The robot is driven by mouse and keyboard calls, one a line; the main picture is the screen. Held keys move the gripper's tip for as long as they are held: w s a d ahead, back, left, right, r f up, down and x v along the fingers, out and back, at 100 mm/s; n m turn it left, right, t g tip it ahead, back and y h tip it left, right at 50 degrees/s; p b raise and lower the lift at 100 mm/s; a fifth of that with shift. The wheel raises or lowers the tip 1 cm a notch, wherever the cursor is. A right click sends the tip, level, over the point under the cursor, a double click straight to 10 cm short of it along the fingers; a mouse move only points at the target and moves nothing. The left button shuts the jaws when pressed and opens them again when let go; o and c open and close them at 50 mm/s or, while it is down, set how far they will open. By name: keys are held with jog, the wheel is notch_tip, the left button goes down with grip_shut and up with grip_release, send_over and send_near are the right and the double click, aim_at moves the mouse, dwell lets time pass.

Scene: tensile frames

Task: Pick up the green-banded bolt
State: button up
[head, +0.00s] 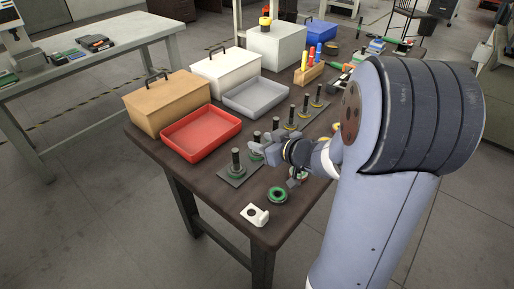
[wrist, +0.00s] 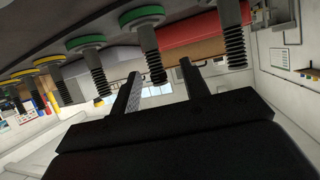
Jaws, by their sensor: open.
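A row of dark upright bolts stands along the table, with coloured bands at their feet. Two nearer ones have green bands: a front bolt (head: 236,160) and a green-banded bolt beside my gripper (head: 262,147). In the wrist view, which is tipped over, the green-banded bolt (wrist: 152,55) shows between the two fingers of my gripper (wrist: 158,72). The fingers are apart and I see no grip on it. Another green-banded bolt (wrist: 95,65) is left of it. Yellow-banded bolts (head: 291,115) stand farther along.
A red tray (head: 164,146), a tan box (head: 150,115) and a grey tray (head: 231,102) lie beyond the row. A green ring (head: 277,196) and a white bracket (head: 254,222) lie near the front edge. Neighbouring bolts stand close to my gripper.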

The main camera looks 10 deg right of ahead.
aim_at(259, 139)
jog(key=b+x, duration=0.1)
jog(key=x, duration=0.4)
jog(key=shift+w+r, duration=0.1)
jog(key=shift+w, duration=0.2)
jog(key=shift+d, duration=0.1)
grip_shut()
